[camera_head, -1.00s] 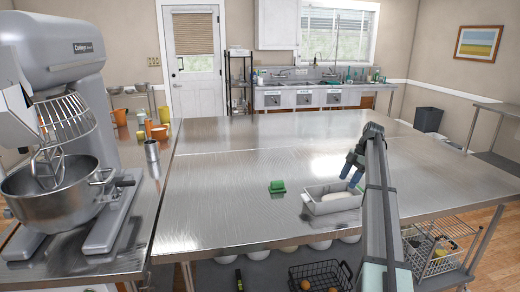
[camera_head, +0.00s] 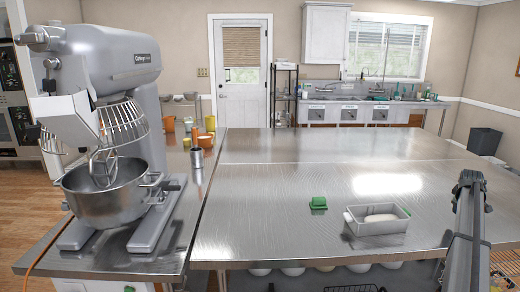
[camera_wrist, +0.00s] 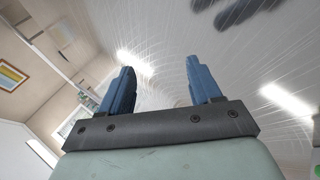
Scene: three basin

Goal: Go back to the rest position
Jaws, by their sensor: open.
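My gripper (camera_wrist: 158,88) shows in the wrist view with its two blue fingers apart and nothing between them. In the head view my arm rises at the right, and the gripper's fingers cannot be made out there. A grey rectangular basin (camera_head: 378,228) with a pale oval thing (camera_head: 381,218) in it stands on the steel table to the left of my arm, apart from it. A small green object (camera_head: 318,203) lies on the table left of the basin.
The steel table (camera_head: 270,190) is mostly clear. A large stand mixer (camera_head: 105,120) with a steel bowl stands at the left. Sinks (camera_head: 375,100) line the back wall.

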